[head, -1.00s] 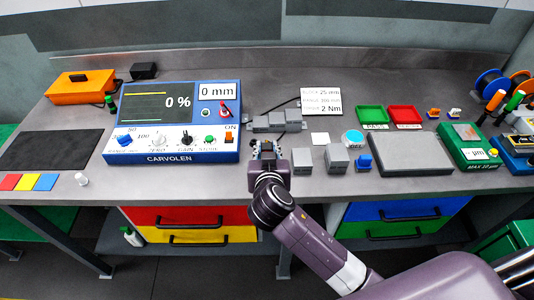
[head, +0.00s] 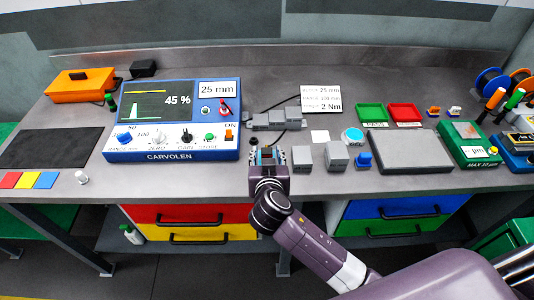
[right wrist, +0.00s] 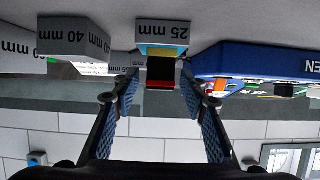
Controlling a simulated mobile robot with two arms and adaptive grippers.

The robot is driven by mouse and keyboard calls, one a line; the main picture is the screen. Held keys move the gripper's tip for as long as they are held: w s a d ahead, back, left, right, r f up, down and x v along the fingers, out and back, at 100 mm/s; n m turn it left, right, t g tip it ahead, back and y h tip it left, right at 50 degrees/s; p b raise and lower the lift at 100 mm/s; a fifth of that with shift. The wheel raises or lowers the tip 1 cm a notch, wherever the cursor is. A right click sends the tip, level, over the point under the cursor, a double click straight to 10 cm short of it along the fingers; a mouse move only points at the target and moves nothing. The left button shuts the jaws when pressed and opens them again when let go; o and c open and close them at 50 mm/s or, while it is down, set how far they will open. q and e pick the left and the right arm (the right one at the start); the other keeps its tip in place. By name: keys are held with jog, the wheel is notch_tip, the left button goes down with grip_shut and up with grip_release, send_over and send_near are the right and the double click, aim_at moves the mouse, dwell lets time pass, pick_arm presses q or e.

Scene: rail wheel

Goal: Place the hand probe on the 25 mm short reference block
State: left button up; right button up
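The 25 mm short reference block (right wrist: 163,33) shows in the right wrist view, which appears upside down. The hand probe (right wrist: 162,72), dark with red, yellow and blue parts, is against this block's face. My right gripper (right wrist: 160,78) has its two fingers on either side of the probe, with visible gaps, so it looks open around it. In the head view my right gripper (head: 268,158) is at the front edge of the bench and largely hides the block and probe. The blue flaw detector (head: 172,150) reads 25 mm and 45 %, with a peak on its screen. My left gripper is not in view.
Taller grey blocks (head: 336,156) stand close to the right of my gripper, one marked 40 mm in the wrist view. A stepped grey block (head: 277,121) lies behind.

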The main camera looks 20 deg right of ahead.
jog(key=shift+r, duration=0.15)
jog(key=shift+s+a, duration=0.1)
jog(key=b+v, duration=0.2)
jog(key=v, duration=0.9)
jog(key=shift+s, duration=0.4)
